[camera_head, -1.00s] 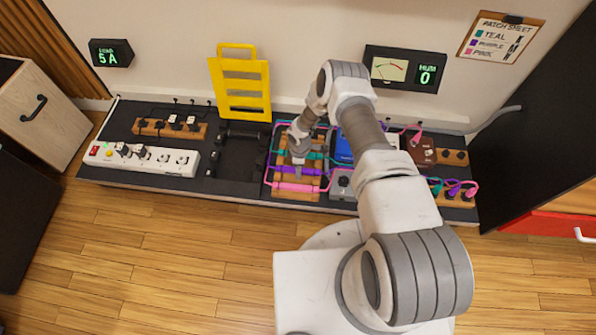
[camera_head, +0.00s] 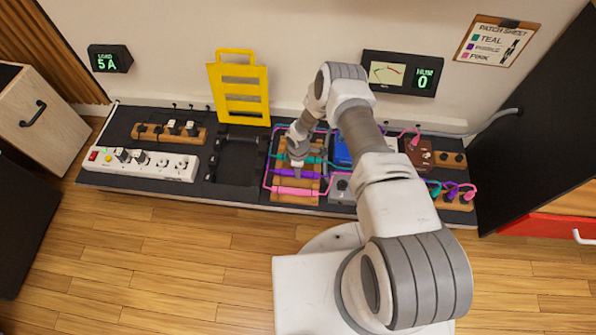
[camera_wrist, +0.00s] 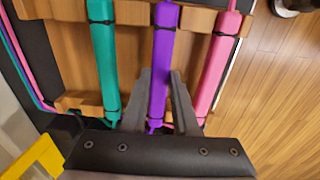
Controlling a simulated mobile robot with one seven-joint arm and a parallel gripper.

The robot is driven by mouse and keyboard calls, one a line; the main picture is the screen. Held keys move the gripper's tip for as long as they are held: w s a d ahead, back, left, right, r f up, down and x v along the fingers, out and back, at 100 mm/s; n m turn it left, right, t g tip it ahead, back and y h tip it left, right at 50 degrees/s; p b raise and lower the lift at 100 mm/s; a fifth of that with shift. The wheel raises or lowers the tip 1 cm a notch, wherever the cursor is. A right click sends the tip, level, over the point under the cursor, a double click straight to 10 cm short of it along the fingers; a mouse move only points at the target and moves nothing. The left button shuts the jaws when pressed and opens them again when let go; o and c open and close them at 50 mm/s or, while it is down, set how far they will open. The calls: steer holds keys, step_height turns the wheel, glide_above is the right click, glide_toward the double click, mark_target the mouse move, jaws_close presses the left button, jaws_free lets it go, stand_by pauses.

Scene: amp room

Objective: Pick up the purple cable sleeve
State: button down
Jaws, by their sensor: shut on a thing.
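The purple cable sleeve (camera_wrist: 163,55) runs down the middle of the wrist view, over a wooden rack, with a dark tie around it. My gripper (camera_wrist: 162,75) has one finger on each side of its lower part and is shut on it. In the head view, the purple sleeve (camera_head: 285,174) lies between the teal and pink ones, with my gripper (camera_head: 298,166) over it from above, hiding part. I cannot tell whether the sleeve is clear of the rack.
The teal sleeve (camera_wrist: 104,60) lies left of my fingers and the pink sleeve (camera_wrist: 213,70) lies close on the right. The wooden rack (camera_head: 281,198) rests on a dark board. A blue box (camera_head: 342,153) stands right of it. A yellow panel (camera_head: 240,88) leans on the wall.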

steer(key=r, duration=0.1)
steer(key=r+p, duration=0.2)
steer(key=r, duration=0.1)
steer(key=shift+s+d+r, duration=0.1)
steer(key=shift+s+d, duration=0.2)
steer(key=shift+d, duration=0.05)
steer(key=s+d+r+p, duration=0.4)
steer(key=s+d+r, duration=0.2)
steer(key=s+d, duration=0.1)
steer(key=shift+d+p, duration=0.3)
steer(key=shift+d, duration=0.2)
steer(key=shift+r, duration=0.1)
